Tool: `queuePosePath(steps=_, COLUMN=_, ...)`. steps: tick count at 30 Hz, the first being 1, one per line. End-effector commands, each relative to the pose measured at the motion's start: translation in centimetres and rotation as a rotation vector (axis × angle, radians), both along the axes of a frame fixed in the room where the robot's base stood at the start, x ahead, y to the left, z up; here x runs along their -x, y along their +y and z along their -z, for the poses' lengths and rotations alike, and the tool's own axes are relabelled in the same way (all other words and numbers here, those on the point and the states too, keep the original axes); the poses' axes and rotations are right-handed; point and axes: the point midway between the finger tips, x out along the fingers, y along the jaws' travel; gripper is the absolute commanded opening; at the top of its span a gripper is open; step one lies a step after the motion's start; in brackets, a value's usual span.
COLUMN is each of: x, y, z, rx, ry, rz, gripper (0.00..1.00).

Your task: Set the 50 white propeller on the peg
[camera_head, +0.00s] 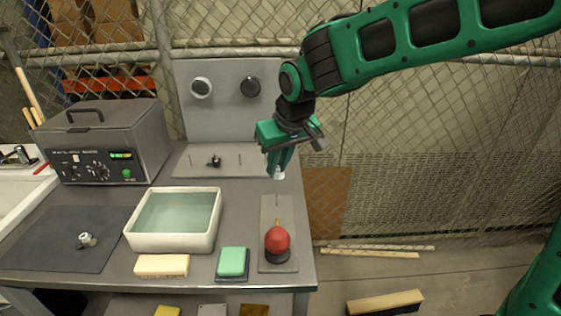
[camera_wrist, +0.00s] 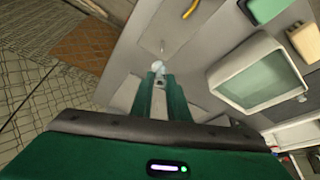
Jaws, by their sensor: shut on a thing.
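My gripper (camera_head: 279,172) is shut on a small white piece, which looks like the white propeller (camera_head: 278,175). In the wrist view the white propeller (camera_wrist: 157,67) shows at the fingertips of my gripper (camera_wrist: 157,76); the number on it cannot be read. A thin upright peg (camera_head: 277,200) stands just below the held piece in the head view, on a narrow grey board. It also shows as a thin peg (camera_wrist: 162,46) beyond the fingertips in the wrist view. The white piece appears above the peg; the gap is hard to judge.
Behind is a grey pegged plate (camera_head: 228,170) with a black propeller (camera_head: 214,161). A grey machine (camera_head: 107,146) stands back left.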

Motion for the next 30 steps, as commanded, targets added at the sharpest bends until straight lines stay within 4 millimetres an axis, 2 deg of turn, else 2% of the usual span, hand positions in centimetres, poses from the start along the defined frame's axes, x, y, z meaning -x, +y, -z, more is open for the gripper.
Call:
queuePosePath(steps=15, x=0.0, y=0.0, z=4.0, rx=0.001, ry=0.002, rz=0.0, gripper=0.0)
queuePosePath(steps=30, x=0.0, y=0.0, z=4.5, rx=0.0, ry=0.001, rz=0.0, gripper=0.0)
